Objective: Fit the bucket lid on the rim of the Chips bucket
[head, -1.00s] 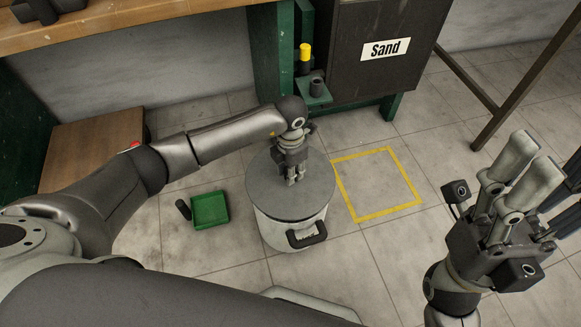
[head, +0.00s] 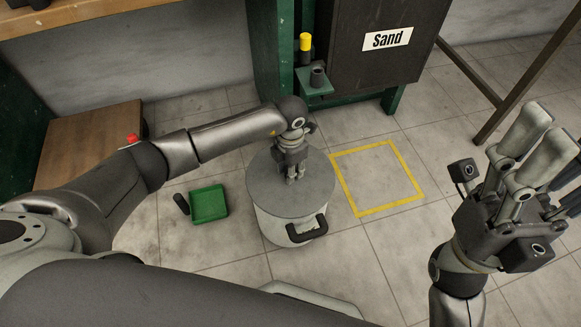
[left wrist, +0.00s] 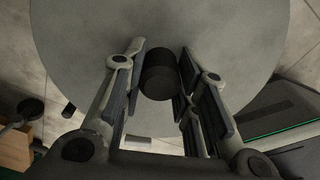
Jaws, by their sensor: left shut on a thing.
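The bucket lid (head: 265,188) is a round grey disc lying over the top of the pale Chips bucket (head: 270,229). It looks about level and centred, but I cannot tell whether it is fully seated on the rim. A dark handle (head: 307,231) shows on the bucket's front; its label is mostly hidden. My left gripper (head: 293,178) is shut on the lid's dark knob (left wrist: 159,75), which the left wrist view shows between the fingers over the lid (left wrist: 210,25). My right gripper (head: 550,155) is open and empty, raised at the right.
A green tray (head: 209,204) lies left of the bucket. A yellow floor square (head: 376,212) to the right is empty. The dark Sand bin (head: 386,75) and a green stand (head: 313,88) stand behind. A wooden box (head: 90,140) is at the left.

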